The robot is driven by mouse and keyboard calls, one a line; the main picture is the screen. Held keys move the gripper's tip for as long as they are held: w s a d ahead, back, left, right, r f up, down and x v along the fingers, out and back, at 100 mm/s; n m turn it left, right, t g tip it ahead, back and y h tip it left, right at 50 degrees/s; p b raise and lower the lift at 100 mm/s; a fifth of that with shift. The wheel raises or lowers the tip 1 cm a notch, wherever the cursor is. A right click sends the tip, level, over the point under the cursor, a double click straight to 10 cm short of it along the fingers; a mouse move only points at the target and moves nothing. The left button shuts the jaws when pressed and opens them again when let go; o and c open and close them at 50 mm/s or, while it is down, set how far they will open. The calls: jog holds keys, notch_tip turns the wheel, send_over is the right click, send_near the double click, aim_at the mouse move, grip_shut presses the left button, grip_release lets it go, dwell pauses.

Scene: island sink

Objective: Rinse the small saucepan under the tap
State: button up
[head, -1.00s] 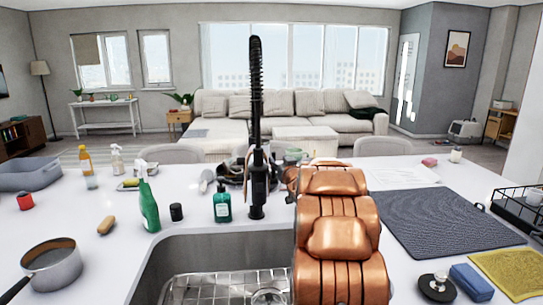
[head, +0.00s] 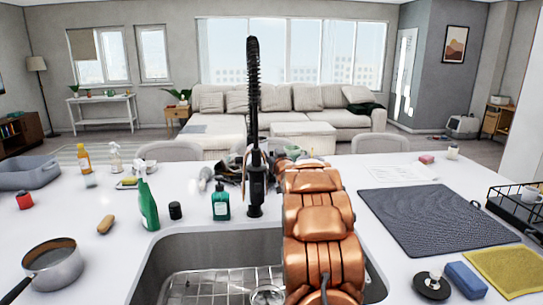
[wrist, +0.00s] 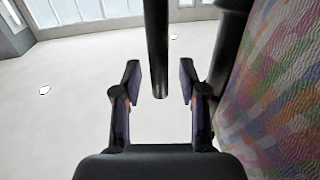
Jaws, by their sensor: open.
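The small saucepan (head: 62,273) stands upright on the white counter left of the sink, with its dark handle toward the lower left. The black tap (head: 255,125), with a coiled spring neck, rises behind the sink (head: 190,250). My gripper (wrist: 158,80) is open in the wrist view, its two fingers apart. A dark rod, possibly part of the tap, shows between the fingers; I cannot tell whether it touches them. In the head view I cannot make out my gripper clearly among the dark shapes behind the tap. The saucepan is well apart from my arm.
A green spray bottle (head: 148,207), dark jar (head: 175,211), soap bottle (head: 221,203) and brush (head: 106,224) stand or lie around the sink's left and back. A grey mat (head: 430,220), blue sponge (head: 466,280) and yellow cloth (head: 508,270) are right. A patterned surface (wrist: 275,80) fills the wrist view's right.

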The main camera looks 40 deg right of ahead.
grip_shut()
jog(key=shift+f, duration=0.1)
dwell(0.5)
